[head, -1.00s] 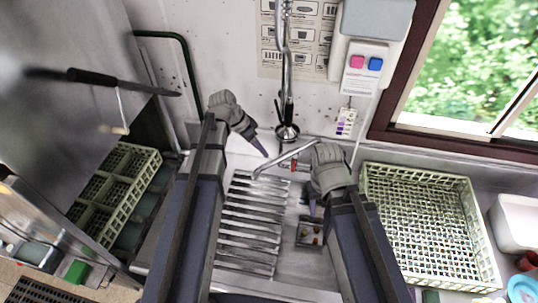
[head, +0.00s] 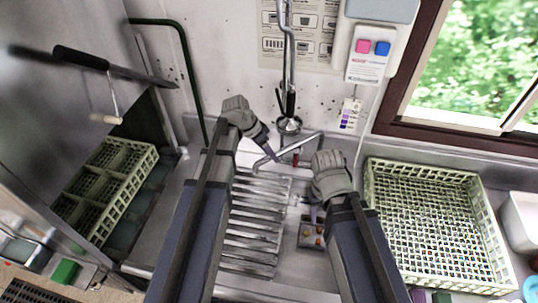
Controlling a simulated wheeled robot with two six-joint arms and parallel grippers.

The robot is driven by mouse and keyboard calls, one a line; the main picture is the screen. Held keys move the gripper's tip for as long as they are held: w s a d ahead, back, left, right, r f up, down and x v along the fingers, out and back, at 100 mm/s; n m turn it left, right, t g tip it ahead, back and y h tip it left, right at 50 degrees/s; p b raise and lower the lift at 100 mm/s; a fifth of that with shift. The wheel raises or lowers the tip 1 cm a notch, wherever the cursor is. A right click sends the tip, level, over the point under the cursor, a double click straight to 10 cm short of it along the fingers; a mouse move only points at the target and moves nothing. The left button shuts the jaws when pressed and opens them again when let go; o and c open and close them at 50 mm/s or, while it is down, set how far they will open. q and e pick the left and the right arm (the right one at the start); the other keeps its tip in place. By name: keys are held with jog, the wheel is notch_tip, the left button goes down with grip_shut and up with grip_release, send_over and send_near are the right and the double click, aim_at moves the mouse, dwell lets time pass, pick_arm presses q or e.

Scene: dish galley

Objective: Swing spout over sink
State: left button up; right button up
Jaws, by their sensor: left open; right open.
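The metal spout (head: 300,144) is a thin tube behind the sink, slanting from upper right down to a bent end at the left, above the slatted rack (head: 252,238). The sink (head: 290,262) is the steel basin between my arms, with a small strainer tray holding coloured bits (head: 312,234). My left gripper (head: 273,156) is open, its dark fingers at the spout's left part; I cannot tell whether they touch it. My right gripper (head: 313,212) is open and empty over the sink, near the strainer tray and apart from the spout. Its fingers are partly hidden by its grey wrist cover.
A hanging spray hose (head: 289,90) comes down the wall behind the spout. A pale green dish rack (head: 430,225) fills the right counter. A raised steel hood with a long dark handle (head: 82,57) and a green crate (head: 105,185) are at the left.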

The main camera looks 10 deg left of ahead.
pick_arm(q)
grip_shut()
dwell(0.3)
dwell(1.1)
